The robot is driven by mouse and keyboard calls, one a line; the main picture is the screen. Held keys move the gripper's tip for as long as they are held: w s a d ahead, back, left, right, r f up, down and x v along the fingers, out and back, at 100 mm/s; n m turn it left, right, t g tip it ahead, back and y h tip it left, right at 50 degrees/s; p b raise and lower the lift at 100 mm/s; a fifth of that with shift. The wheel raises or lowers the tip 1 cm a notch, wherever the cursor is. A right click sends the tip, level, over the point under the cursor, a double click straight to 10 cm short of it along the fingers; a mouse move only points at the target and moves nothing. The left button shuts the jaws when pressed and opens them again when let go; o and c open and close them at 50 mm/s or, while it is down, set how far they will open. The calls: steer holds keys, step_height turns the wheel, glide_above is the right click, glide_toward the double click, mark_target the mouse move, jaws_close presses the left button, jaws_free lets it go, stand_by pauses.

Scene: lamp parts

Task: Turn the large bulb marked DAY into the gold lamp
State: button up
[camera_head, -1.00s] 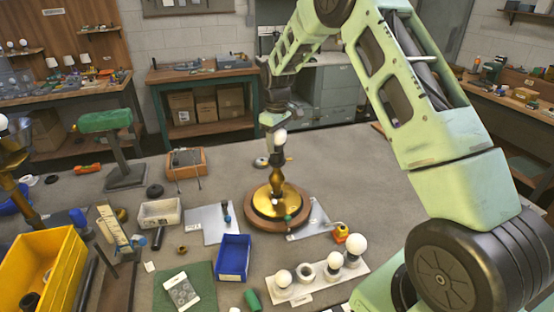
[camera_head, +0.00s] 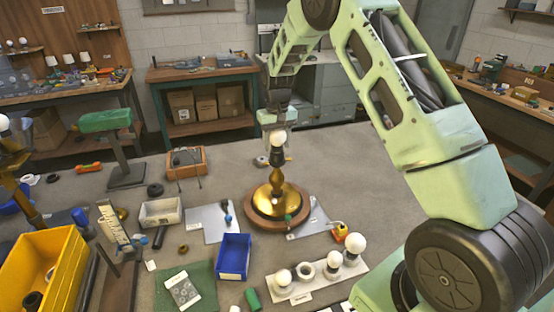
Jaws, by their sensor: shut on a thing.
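The gold lamp (camera_head: 277,197) stands upright on a round wooden base (camera_head: 262,221) in the middle of the table, with a dark socket (camera_head: 270,157) at its top. A white bulb (camera_head: 278,139) is at the socket's top. My gripper (camera_head: 276,120) points down from above and is shut on this bulb. The gripper's fingers are small and partly hidden by the bulb and wrist. I cannot read any DAY mark on the bulb, nor tell how deep it sits in the socket.
A white bulb holder (camera_head: 302,292) at the front has several places, with bulbs in some and one empty. A blue bin (camera_head: 234,257), metal plates and a small orange object (camera_head: 340,232) lie around the lamp. A yellow bin (camera_head: 50,270) stands at left. The table behind the lamp is mostly clear.

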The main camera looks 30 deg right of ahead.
steer(key=m+p, duration=0.1)
steer(key=m, duration=0.2)
steer(key=shift+s+f+m, duration=0.1)
steer(key=shift+s+m, duration=0.05)
steer(key=shift+m, duration=0.15)
steer(key=m, duration=0.3)
steer(key=shift+f+p, duration=0.1)
steer(key=shift+p, duration=0.2)
steer(key=shift+m+p, duration=0.45)
steer(key=shift+m, duration=0.65)
steer(key=m+p, duration=0.1)
steer(key=m, duration=0.3)
steer(key=shift+m, duration=0.5)
steer(key=m+p, duration=0.2)
steer(key=m, duration=0.1)
steer(key=m+p, duration=0.1)
steer(key=m, duration=0.2)
steer(key=shift+m, duration=0.4)
